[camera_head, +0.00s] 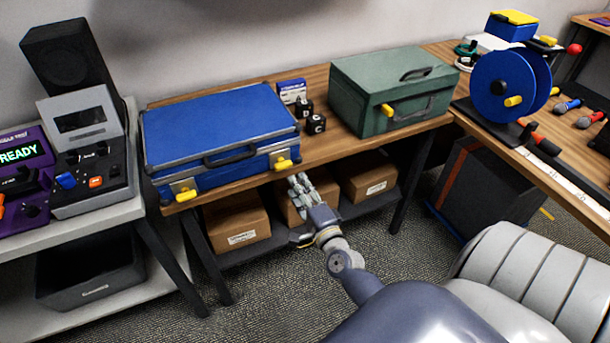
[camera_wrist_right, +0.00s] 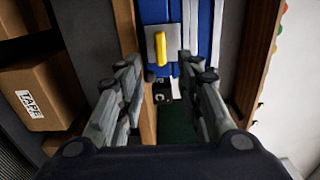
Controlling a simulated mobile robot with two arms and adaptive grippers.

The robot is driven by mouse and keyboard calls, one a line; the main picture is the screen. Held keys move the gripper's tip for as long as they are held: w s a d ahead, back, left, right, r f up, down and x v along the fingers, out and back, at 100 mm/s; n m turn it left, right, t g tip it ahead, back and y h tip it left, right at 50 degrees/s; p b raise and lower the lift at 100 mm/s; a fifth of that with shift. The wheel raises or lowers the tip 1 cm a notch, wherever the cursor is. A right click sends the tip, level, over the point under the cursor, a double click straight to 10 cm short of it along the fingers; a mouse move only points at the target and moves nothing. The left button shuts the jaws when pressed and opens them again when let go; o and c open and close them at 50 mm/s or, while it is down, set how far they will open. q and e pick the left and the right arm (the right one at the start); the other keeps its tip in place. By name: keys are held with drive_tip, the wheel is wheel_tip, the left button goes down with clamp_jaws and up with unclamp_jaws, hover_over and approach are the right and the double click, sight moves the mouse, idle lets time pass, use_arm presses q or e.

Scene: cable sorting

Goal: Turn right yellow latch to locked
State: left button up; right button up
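A blue case (camera_head: 215,130) lies shut on the wooden bench. Its right yellow latch (camera_head: 283,163) sits on a silver plate at the front right. The left yellow latch (camera_head: 186,195) is at the front left. In the wrist view the right latch (camera_wrist_right: 160,47) shows as a yellow bar lying roughly along the case front, slightly tilted. My right gripper (camera_head: 299,182) is just in front of and below that latch, apart from it. In the wrist view its two fingers (camera_wrist_right: 158,70) are spread with nothing between them. My left gripper is in neither view.
A green case (camera_head: 375,85) with a yellow latch stands to the right on the bench. Small black blocks (camera_head: 315,123) and a small box (camera_head: 292,90) stand between the cases. Cardboard boxes (camera_head: 238,220) sit on the shelf below. The bench's front edge is close to my gripper.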

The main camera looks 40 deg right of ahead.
drive_tip(key=v, duration=0.3)
drive_tip(key=shift+s, duration=0.2)
idle(0.4)
drive_tip(key=s+a+f+n+g+y, duration=0.1)
drive_tip(key=s+a+f+n+g, duration=0.25)
drive_tip(key=f, duration=0.65)
drive_tip(key=s+a+f+n+g+y, duration=0.2)
drive_tip(key=s+a+f+n, duration=0.15)
drive_tip(key=f, duration=0.75)
drive_tip(key=s+a+f+n+g+y, duration=0.1)
drive_tip(key=s+a+f+n+g, duration=0.25)
drive_tip(key=f, duration=0.65)
drive_tip(key=s+f+n+g, duration=0.3)
drive_tip(key=s+f+n, duration=0.3)
drive_tip(key=s, duration=0.9)
drive_tip(key=s+a+f+n+g, duration=0.1)
drive_tip(key=s+f+n+g, duration=0.3)
drive_tip(key=s+f, duration=0.7)
drive_tip(key=s+n, duration=0.2)
drive_tip(key=s, duration=0.1)
drive_tip(key=shift+s+a+n+g, duration=0.15)
drive_tip(key=shift+s+n+g, duration=0.15)
drive_tip(key=shift+s+n, duration=0.1)
